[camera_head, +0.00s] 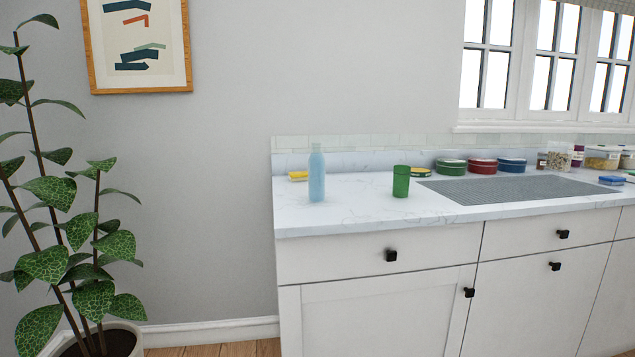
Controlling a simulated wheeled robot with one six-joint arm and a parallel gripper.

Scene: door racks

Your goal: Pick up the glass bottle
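The glass bottle (317,176) is light blue and translucent with a narrow neck. A small yellow item (298,176) lies just left of and behind the bottle. My gripper does not show in this view, and nothing touches the bottle.
A grey mat (520,188) lies on the counter further right. Green, red and blue tins (483,166) and several jars line the back. White cabinets with black knobs (390,255) are below. A potted plant (85,250) stands left; wall space lies between.

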